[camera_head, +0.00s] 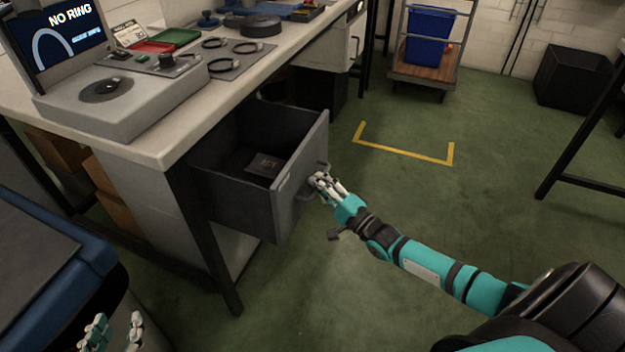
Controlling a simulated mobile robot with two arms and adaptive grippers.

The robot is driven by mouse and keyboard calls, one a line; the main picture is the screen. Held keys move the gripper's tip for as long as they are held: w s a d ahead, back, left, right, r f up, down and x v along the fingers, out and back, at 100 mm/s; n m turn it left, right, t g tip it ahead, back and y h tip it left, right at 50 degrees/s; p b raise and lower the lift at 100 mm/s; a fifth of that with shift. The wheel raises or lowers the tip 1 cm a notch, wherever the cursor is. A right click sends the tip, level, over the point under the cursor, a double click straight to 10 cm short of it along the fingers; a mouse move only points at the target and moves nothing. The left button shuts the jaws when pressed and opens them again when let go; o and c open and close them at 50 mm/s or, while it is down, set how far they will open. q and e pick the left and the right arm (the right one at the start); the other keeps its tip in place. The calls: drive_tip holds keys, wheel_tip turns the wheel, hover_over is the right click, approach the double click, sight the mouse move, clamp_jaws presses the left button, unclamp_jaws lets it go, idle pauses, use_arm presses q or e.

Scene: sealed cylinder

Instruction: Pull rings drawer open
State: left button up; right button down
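The rings drawer (236,203) is a dark grey drawer under the near end of the workbench. It is pulled well out, and its inside shows. A small dark packet (264,165) lies in it; its label is too small to read. My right gripper (322,184) is at the handle (304,192) on the drawer's front, with its fingers around or against the handle. Whether they are closed on it is hard to see. My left gripper (112,335) is at the bottom left, away from the drawer, with its fingers apart and nothing visible between them.
The workbench (165,150) carries a tester with a screen (66,32) reading "NO RING", a grey mat with dark rings (238,60), and red and green trays. A blue bin (428,35) stands on a cart. Green floor right of the drawer is clear around yellow markings (405,153).

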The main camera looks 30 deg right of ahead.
drive_tip(key=shift+s+f, duration=0.1)
drive_tip(key=shift+f, duration=0.1)
drive_tip(key=c, duration=1.4)
unclamp_jaws()
drive_tip(key=shift+r, duration=0.1)
drive_tip(key=v, duration=1.2)
drive_tip(key=shift+r, duration=0.1)
